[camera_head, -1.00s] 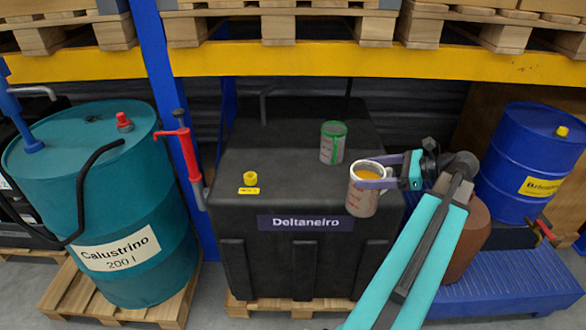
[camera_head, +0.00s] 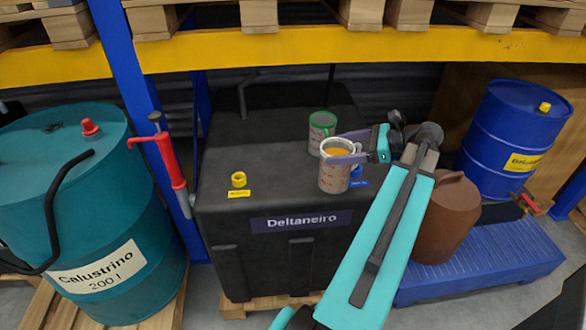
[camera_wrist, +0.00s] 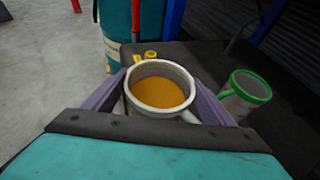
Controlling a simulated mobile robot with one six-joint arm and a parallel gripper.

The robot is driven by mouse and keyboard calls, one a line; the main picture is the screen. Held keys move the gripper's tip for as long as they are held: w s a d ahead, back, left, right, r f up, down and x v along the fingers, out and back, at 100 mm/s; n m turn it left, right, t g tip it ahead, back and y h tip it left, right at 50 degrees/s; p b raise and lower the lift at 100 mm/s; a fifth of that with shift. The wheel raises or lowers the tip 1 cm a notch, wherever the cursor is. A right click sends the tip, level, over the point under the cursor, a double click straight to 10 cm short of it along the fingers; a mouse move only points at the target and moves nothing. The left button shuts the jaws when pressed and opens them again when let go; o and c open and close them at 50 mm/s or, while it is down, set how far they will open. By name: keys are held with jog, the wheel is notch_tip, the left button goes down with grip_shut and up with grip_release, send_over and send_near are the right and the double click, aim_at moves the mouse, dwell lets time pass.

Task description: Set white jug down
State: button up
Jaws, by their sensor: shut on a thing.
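The white jug (camera_head: 333,176) holds an orange-yellow liquid and looks upright. My gripper (camera_head: 343,154) is shut on it, with the purple fingers on either side below the rim. In the wrist view the jug (camera_wrist: 158,94) sits between the two fingers (camera_wrist: 160,101). The jug is over the right part of the black tank top marked Deltaneiro (camera_head: 262,180); I cannot tell whether its base touches the tank. A green-rimmed jug (camera_head: 320,128) stands just behind it, and shows to the right in the wrist view (camera_wrist: 243,95).
A yellow cap (camera_head: 239,180) is on the tank's left front. A blue item (camera_head: 357,174) shows right of the white jug. A teal drum (camera_head: 85,190), red hand pump (camera_head: 170,162), brown canister (camera_head: 447,220) and blue drum (camera_head: 515,130) flank the tank. The tank's middle top is clear.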

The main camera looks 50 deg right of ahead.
jog(key=shift+w+r, duration=0.1)
jog(key=shift+w, duration=0.05)
jog(key=w+f+p, duration=0.1)
jog(key=w+p, duration=0.3)
jog(key=w, duration=1.2)
jog(key=shift+f, duration=0.3)
jog(key=shift+f+p, duration=0.9)
jog(key=shift+f, duration=0.85)
jog(key=o, duration=2.1)
jog(key=shift+f, duration=0.15)
